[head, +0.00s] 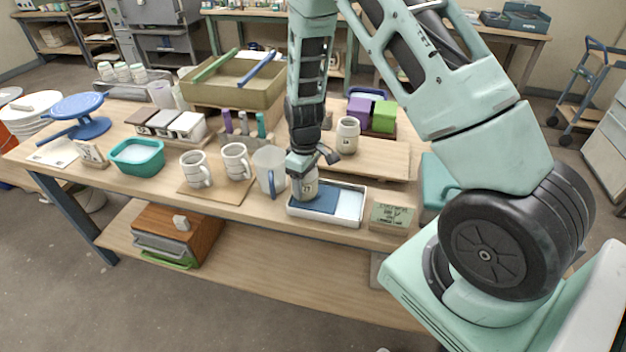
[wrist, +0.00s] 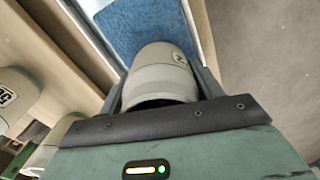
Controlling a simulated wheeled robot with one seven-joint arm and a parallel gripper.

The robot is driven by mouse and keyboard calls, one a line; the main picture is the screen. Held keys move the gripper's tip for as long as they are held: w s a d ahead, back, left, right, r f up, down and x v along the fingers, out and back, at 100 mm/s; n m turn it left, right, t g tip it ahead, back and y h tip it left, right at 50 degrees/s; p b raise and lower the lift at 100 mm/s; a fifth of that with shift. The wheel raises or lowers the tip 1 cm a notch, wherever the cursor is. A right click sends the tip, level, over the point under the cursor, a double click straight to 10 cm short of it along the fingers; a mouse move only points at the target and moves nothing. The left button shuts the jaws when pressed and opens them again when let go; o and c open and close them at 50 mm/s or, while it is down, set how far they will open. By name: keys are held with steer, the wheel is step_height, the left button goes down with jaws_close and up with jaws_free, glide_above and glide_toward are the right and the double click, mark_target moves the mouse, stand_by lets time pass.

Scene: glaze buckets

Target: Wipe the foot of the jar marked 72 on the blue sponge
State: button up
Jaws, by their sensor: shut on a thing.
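My gripper (head: 303,172) points down over the white tray (head: 349,207) and is shut on a pale grey jar (head: 305,188). The jar is roughly upright and carries a small label; the number is too small to read surely. In the wrist view the jar (wrist: 163,72) sits between the fingers, with only part of its label showing. The blue sponge (head: 324,203) lies in the left part of the tray and also shows in the wrist view (wrist: 146,26). The jar's foot is at the sponge's left part; I cannot tell whether they touch.
A clear pitcher (head: 268,172) stands close left of the jar, with two mugs (head: 195,170) beyond on a board. A similar jar (head: 347,135) stands behind on a wooden board.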

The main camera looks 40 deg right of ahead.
steer(key=shift+w+a, duration=0.15)
steer(key=shift+w, duration=0.05)
steer(key=shift+r+p, duration=0.45)
steer(key=shift+r, duration=0.15)
steer(key=shift+r+p, duration=2.1)
steer(key=shift+r, duration=0.8)
